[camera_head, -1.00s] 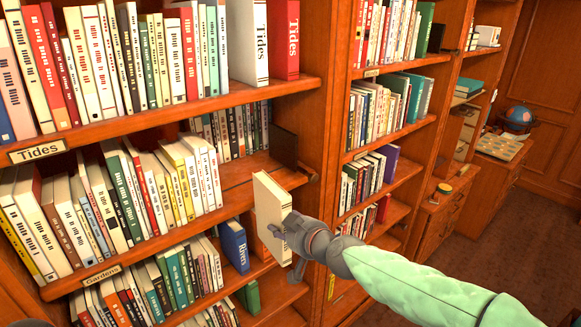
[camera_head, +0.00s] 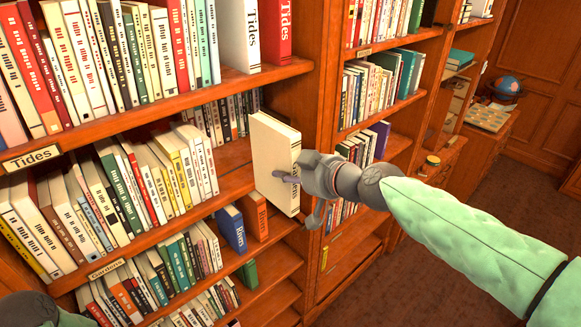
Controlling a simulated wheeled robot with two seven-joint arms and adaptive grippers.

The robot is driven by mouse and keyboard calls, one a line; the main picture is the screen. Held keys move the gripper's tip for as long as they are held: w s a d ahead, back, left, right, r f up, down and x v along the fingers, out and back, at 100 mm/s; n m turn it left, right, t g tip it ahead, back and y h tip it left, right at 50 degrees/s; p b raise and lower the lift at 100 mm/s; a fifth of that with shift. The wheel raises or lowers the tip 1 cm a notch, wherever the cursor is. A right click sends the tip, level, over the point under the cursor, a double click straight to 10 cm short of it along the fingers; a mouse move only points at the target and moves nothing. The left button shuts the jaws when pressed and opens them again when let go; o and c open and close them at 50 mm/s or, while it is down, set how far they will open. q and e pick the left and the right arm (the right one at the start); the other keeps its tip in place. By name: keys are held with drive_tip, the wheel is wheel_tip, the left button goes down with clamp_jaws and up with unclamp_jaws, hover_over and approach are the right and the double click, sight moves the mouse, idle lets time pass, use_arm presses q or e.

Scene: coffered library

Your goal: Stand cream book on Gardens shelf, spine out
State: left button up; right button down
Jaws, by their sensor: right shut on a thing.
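The cream book (camera_head: 270,160) is upright at the right end of the Gardens shelf, in front of its free stretch. Its broad cover faces left in the head view and its lettered spine faces outward to the right. My right gripper (camera_head: 288,178) is shut on the cream book near the spine. The Gardens label (camera_head: 106,268) is on the shelf's front edge, and a leaning row of books (camera_head: 130,190) fills the shelf's left part. I cannot tell whether the book's foot touches the shelf. Part of my left arm shows at bottom left, but its gripper is out of view.
Above is the Tides shelf, with its label (camera_head: 32,158), a white Tides book (camera_head: 245,35) and a red one (camera_head: 282,32). Below stand a blue Rivers book (camera_head: 231,229) and an orange book (camera_head: 254,215). A wooden upright (camera_head: 312,110) borders the bay at right.

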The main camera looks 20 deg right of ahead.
drive_tip(key=shift+r, duration=0.1)
drive_tip(key=shift+b, duration=0.4)
drive_tip(key=shift+w+a, duration=0.15)
drive_tip(key=shift+w, duration=0.3)
drive_tip(key=shift+w+a+f+p, duration=0.1)
drive_tip(key=shift+w+a, duration=0.35)
drive_tip(key=shift+w, duration=0.75)
drive_tip(key=shift+w+a+f+p, duration=0.1)
drive_tip(key=shift+w+a, duration=0.3)
drive_tip(key=shift+w, duration=0.75)
drive_tip(key=shift+w+a+p, duration=0.1)
drive_tip(key=shift+w+a, duration=0.35)
drive_tip(key=shift+w, duration=0.75)
drive_tip(key=w+a+p, duration=0.1)
drive_tip(key=w+a, duration=0.2)
drive_tip(key=w, duration=0.6)
drive_tip(key=shift+w+a+f, duration=0.2)
